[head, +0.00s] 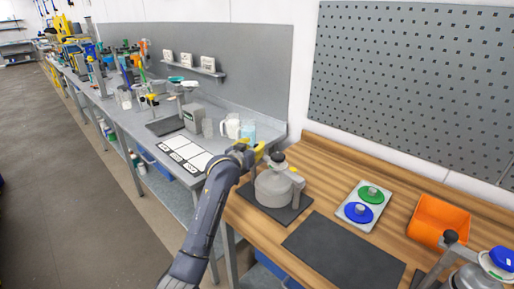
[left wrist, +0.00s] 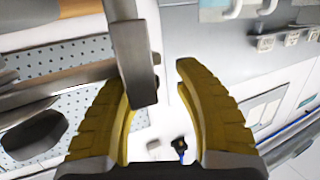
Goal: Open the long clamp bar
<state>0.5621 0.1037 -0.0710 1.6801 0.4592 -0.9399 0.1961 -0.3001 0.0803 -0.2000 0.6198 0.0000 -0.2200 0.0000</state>
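A grey drum (head: 272,188) with a black knob (head: 278,157) on top stands on a dark mat on the wooden bench. A clamp post with a yellowish top (head: 297,180) stands at its right side. My left gripper (head: 256,150) is at the upper left of the drum, close to the knob. In the left wrist view its yellow fingers (left wrist: 158,95) are apart. A grey metal bar (left wrist: 133,62), perhaps the long clamp bar, overlaps the left finger; I cannot tell if they touch. The right finger is clear of it. My right gripper is not in view.
A bare dark mat (head: 342,250) lies right of the drum. Behind it is a tray (head: 347,205) with green and blue discs. An orange bin (head: 440,220) and a second device with a blue cap (head: 501,258) are further right. A grey bench (head: 225,160) adjoins at left.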

